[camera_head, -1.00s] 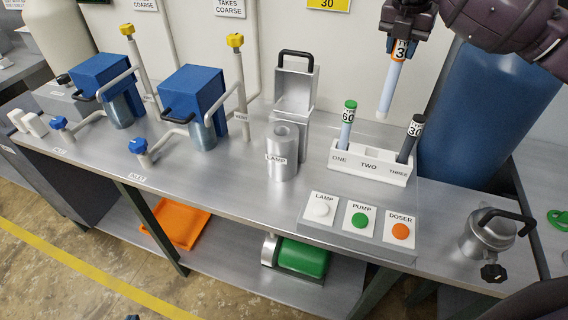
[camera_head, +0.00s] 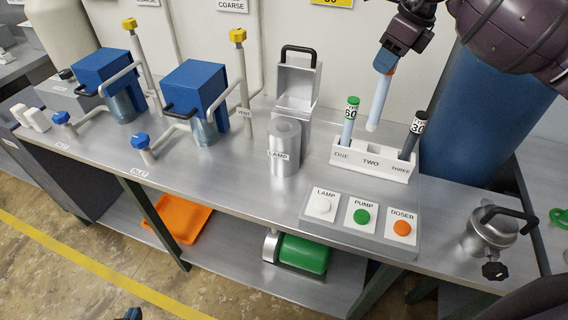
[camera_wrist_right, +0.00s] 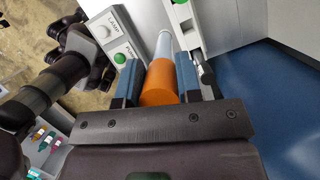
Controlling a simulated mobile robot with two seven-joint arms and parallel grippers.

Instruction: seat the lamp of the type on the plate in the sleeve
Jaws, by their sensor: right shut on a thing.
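My right gripper (camera_head: 388,58) is shut on an orange-capped lamp (camera_head: 379,98), a pale tube hanging slightly tilted above the rack; its orange cap (camera_wrist_right: 160,84) sits between the fingers in the wrist view. The silver sleeve marked LAMP (camera_head: 285,150), with an open round top, stands left of the held lamp, apart from it. The white rack (camera_head: 371,162) holds a green-capped lamp marked 60 (camera_head: 349,120) in ONE and a dark-capped lamp marked 30 (camera_head: 413,133) in THREE. TWO is empty. A yellow plate (camera_head: 332,3) is cut off above. My left gripper (camera_head: 132,314) barely shows at the bottom edge.
A panel with LAMP, PUMP and DOSER buttons (camera_head: 345,232) lies in front of the rack. A silver holder with a black handle (camera_head: 296,85) stands behind the sleeve. Blue-topped units (camera_head: 193,88) with pipes are left. A metal pot (camera_head: 488,235) is at right.

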